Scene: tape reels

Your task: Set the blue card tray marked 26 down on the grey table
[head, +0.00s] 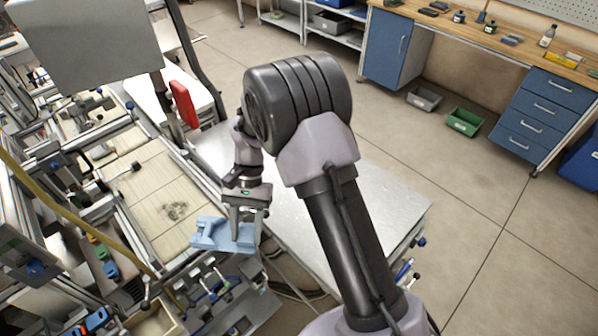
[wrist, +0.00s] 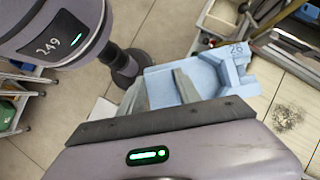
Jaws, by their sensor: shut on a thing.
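The light blue card tray (head: 215,236) hangs in my gripper (head: 246,222), left of the grey table. In the wrist view the tray (wrist: 215,78) shows the mark 26 on its far right part. My gripper (wrist: 160,88) is shut on the tray's near left part; the exact contact is partly hidden. The grey table (head: 395,208) is a smooth metal top running behind and below my arm. Its visible right part is bare, and my arm covers much of its middle.
A machine frame with a pale tiled bed (head: 160,195), rails and a yellow hose (head: 50,207) stands left of the tray. A wooden workbench (head: 480,28) with blue drawers is at the back right. Grey (head: 424,98) and green (head: 464,122) bins lie on the floor.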

